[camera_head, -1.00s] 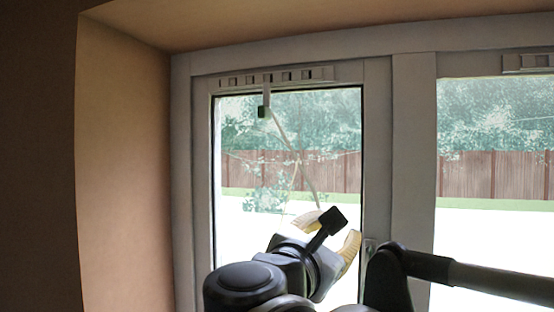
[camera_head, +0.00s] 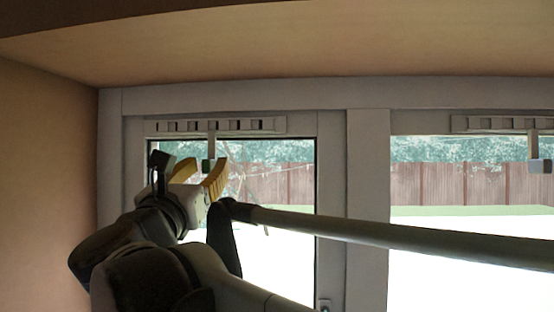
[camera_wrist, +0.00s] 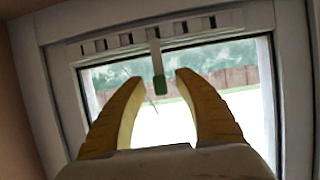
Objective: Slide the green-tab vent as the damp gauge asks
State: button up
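The left vent (camera_head: 262,125) is a slotted strip at the top of the left window frame. Its slots look partly dark. A stem with a green tab (camera_head: 207,165) hangs down from it. In the wrist view the green tab (camera_wrist: 160,83) hangs centred between my fingertips, a little beyond them, and the vent (camera_wrist: 112,41) runs above. My gripper (camera_head: 194,167) has yellow fingers spread apart and holds nothing; in the wrist view both fingers (camera_wrist: 156,75) flank the tab without visible contact. No damp gauge shows in these frames.
A second vent (camera_head: 500,122) with a blue-grey tab (camera_head: 540,166) is over the right window. A window frame post (camera_head: 367,200) stands between the panes. The plaster reveal (camera_head: 40,180) is close on the left, and the plaster soffit (camera_head: 270,55) is above.

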jog(key=shift+w+r, duration=0.2)
jog(key=shift+w, duration=0.3)
